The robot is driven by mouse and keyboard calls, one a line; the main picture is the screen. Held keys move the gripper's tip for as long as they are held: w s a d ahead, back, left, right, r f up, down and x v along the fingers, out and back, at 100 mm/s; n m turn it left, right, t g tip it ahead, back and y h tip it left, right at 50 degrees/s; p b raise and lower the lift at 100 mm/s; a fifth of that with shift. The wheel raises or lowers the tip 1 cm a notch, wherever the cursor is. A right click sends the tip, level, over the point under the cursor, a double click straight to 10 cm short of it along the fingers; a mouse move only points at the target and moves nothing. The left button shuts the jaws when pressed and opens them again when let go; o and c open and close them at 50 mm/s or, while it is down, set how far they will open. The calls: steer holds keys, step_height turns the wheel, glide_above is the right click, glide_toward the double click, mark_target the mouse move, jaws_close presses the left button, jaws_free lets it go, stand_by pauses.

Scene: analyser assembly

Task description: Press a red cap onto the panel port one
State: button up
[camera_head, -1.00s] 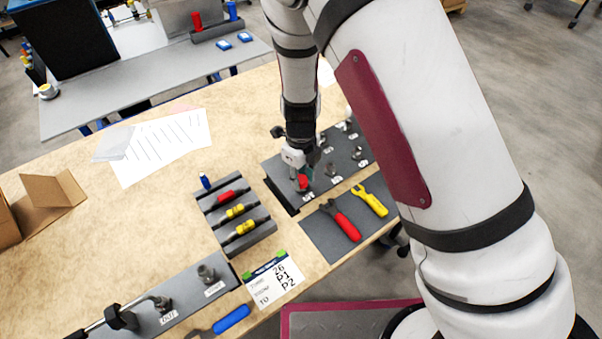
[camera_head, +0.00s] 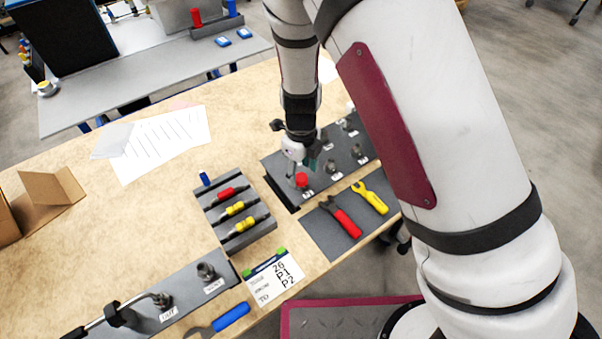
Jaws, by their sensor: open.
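A red cap (camera_head: 302,180) sits on a port at the near left corner of the dark grey panel (camera_head: 318,186). The port's label is too small to read surely. My gripper (camera_head: 303,166) is open and empty, just above and behind the cap, apart from it as far as I can see. Its far finger is partly hidden. Other ports on the panel, such as the one to the right (camera_head: 331,167), show bare grey metal.
A dark rack (camera_head: 262,228) with red and yellow parts stands left of the panel. A card (camera_head: 273,277) and a grey fixture (camera_head: 190,291) lie nearer.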

step_height(320, 180, up, 10)
stand_by(0.3)
stand_by(0.3)
steer(key=s+d+r+n+t+y, duration=0.1)
steer(key=s+d+r+n, duration=0.1)
steer(key=d+r+n, duration=0.3)
steer(key=s+d+r+n+y, duration=0.1)
steer(key=s+r+n, duration=0.15)
steer(key=r, duration=0.35)
steer(key=s+d+r+n+t, duration=0.1)
steer(key=s+d+r+n, duration=0.1)
steer(key=d+r+n, duration=0.3)
steer(key=s+d+r+n+t+h, duration=0.1)
steer(key=s+d+r+n, duration=0.2)
steer(key=s+r+n, duration=0.2)
steer(key=s+d+r+n+t+h, duration=0.1)
steer(key=s+d+r+n, duration=0.3)
steer(key=s+n, duration=0.4)
steer(key=shift+s+r+t, duration=0.25)
steer(key=shift+r+t, duration=0.1)
steer(key=shift+t, duration=0.45)
